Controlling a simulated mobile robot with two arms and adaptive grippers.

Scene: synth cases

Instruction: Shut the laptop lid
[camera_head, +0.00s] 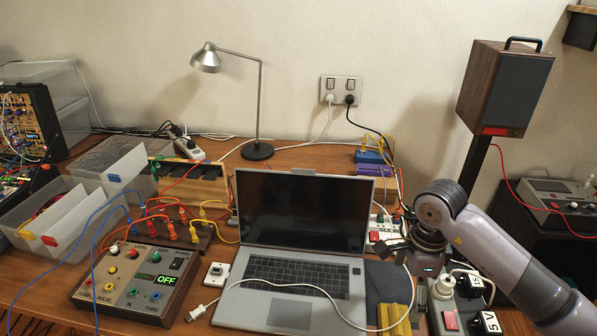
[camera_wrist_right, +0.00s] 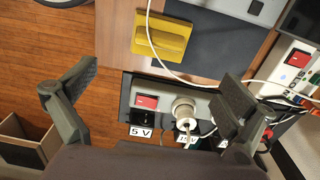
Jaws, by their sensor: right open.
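The silver laptop (camera_head: 290,312) stands open on the wooden desk. Its dark screen (camera_head: 305,212) is raised, leaning slightly back, and its keyboard faces up. A white cable lies across its base. My right gripper (camera_head: 424,262) is to the right of the laptop, pointing down above a power strip, apart from the lid. In the right wrist view its two fingers (camera_wrist_right: 155,90) are spread with nothing held between them. A grey corner at the top of that view looks like the laptop base (camera_wrist_right: 232,8). My left gripper is not in view.
A power strip (camera_wrist_right: 205,103) with plugs lies under my right gripper. A control box (camera_head: 135,283) is left of the laptop. A desk lamp (camera_head: 260,100) and a speaker (camera_head: 503,88) stand behind.

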